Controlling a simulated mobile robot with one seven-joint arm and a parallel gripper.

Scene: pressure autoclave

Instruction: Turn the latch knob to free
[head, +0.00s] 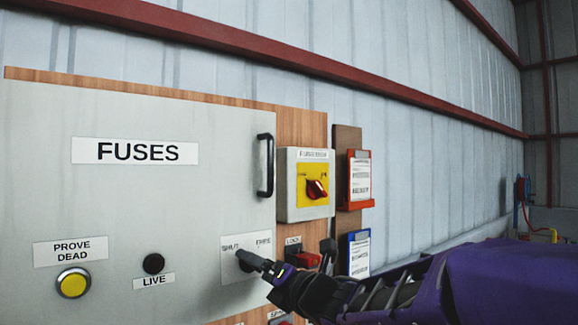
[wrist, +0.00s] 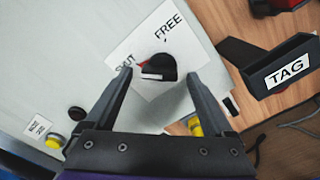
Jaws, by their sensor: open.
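The latch knob (wrist: 157,67) is small, dark and round with a pale bar on its face. It sits on a white plate (wrist: 185,58) marked SHUT and FREE, on the grey FUSES door. In the head view the knob (head: 245,258) is partly covered by my gripper (head: 265,266). In the wrist view my gripper (wrist: 160,74) is open, with one fingertip on either side of the knob and visible gaps to it.
A black door handle (head: 265,165) stands out above the knob. A red rotary switch (head: 316,189) is on a box to the right. The yellow button (head: 73,283) is lower left.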

